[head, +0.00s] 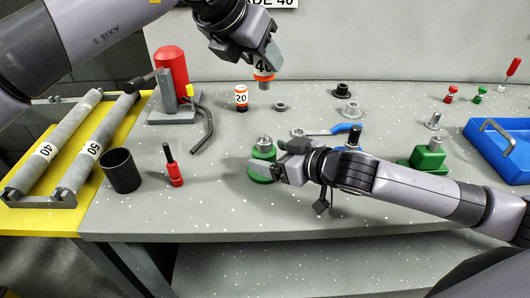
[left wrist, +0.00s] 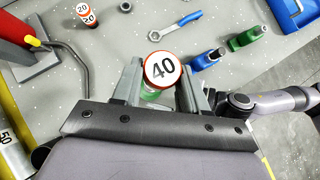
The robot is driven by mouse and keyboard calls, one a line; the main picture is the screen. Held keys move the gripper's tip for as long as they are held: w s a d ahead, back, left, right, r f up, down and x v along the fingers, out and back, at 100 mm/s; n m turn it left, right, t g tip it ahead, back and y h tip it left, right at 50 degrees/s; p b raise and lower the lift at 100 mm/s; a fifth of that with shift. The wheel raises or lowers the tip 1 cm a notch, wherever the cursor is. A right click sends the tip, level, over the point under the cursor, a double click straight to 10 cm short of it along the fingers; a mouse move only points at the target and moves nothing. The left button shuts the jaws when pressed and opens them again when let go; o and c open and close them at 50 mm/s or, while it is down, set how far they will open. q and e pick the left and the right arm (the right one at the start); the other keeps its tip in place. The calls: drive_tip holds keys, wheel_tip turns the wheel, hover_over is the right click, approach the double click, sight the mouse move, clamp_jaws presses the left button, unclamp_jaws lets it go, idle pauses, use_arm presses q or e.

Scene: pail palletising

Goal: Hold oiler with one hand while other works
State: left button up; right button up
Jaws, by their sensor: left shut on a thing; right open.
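My left gripper (head: 262,56) is above the bench, shut on an orange-and-white piece marked 40 (head: 264,75) with a grey lower end. In the left wrist view, the round 40 face (left wrist: 163,69) shows between the fingers. Below it on the bench stands a squat green object with a grey top (head: 261,167); some green (left wrist: 150,95) shows under the 40 piece. My right gripper (head: 281,160) is open at the right side of this green object; contact is unclear. I cannot tell which object is the oiler.
A blue-handled wrench (head: 325,131) lies behind my right arm. A 20-marked cylinder (head: 241,98), black cup (head: 121,170), red tool (head: 172,168) and red post stand (head: 173,72) are left. A blue tray (head: 500,145) is right. The bench's front middle is clear.

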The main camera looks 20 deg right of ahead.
sight(255, 78)
drive_tip(key=shift+x, duration=1.6)
drive_tip(key=shift+c, duration=0.4)
drive_tip(key=c, duration=1)
use_arm(q)
drive_tip(key=o, duration=0.4)
use_arm(e)
drive_tip(key=shift+c, duration=1.4)
use_arm(q)
drive_tip(key=c, duration=0.4)
drive_tip(key=f+m, duration=0.1)
drive_tip(key=f+m+g, duration=0.1)
drive_tip(key=m+g+h, duration=0.1)
drive_tip(key=shift+w+f, duration=0.25)
drive_tip(key=shift+f, duration=0.15)
drive_tip(key=shift+a+f+m+g+h, duration=0.15)
drive_tip(key=shift+f+m+g+h, duration=0.25)
drive_tip(key=shift+f+m+g, duration=0.9)
drive_tip(key=shift+r, duration=0.25)
